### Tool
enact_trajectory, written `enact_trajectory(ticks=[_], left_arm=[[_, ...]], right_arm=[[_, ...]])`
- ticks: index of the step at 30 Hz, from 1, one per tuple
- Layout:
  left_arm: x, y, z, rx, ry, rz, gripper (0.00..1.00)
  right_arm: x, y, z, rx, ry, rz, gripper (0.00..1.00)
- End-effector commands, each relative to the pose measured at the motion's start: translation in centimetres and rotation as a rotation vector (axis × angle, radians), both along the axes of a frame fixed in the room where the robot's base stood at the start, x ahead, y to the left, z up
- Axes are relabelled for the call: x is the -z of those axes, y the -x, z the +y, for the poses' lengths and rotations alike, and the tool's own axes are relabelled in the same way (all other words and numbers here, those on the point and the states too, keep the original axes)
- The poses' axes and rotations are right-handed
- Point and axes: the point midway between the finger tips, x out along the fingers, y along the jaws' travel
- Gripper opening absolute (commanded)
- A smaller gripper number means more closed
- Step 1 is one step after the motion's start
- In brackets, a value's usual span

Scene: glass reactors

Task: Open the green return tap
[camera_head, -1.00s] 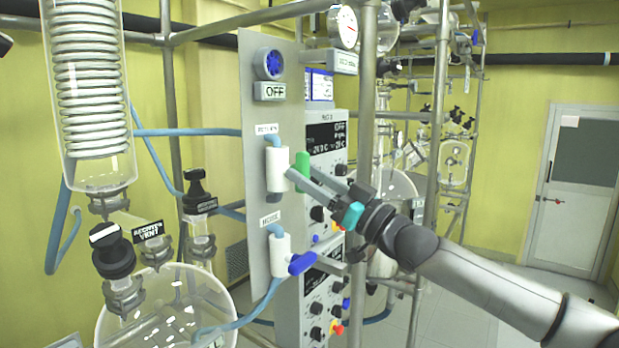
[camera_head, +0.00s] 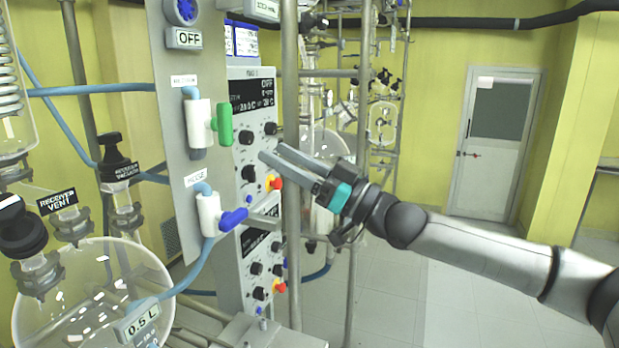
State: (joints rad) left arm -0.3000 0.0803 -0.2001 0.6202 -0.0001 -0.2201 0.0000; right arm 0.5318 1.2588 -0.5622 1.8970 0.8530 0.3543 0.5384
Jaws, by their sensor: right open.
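The green return tap handle (camera_head: 224,124) stands upright at the right side of its white valve body (camera_head: 199,124) on the grey panel (camera_head: 176,218). A blue hose enters this valve from above, under a small label. My right gripper (camera_head: 271,153) is open and empty. Its fingers point left toward the panel, to the right of and slightly below the green handle, with a visible gap between them. My left gripper is not in view.
Below is a second white valve (camera_head: 207,213) with a blue handle (camera_head: 233,219). A control unit (camera_head: 251,165) with knobs and red buttons stands behind the panel. A vertical metal post (camera_head: 291,220) is close to my right gripper. Glass vessels (camera_head: 92,290) stand at left.

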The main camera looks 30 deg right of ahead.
Motion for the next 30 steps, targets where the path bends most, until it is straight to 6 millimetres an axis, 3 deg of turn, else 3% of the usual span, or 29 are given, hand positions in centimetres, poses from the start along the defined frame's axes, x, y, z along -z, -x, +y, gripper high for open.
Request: enact_trajectory(ticks=[13, 30], left_arm=[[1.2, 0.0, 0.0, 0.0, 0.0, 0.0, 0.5], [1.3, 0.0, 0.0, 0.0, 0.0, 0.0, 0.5]], right_arm=[[1.7, 2.9, -2.3, 0.002, 0.002, 0.004, 0.57], [1.8, 3.5, -2.6, 0.0, -0.001, -0.001, 0.57]])
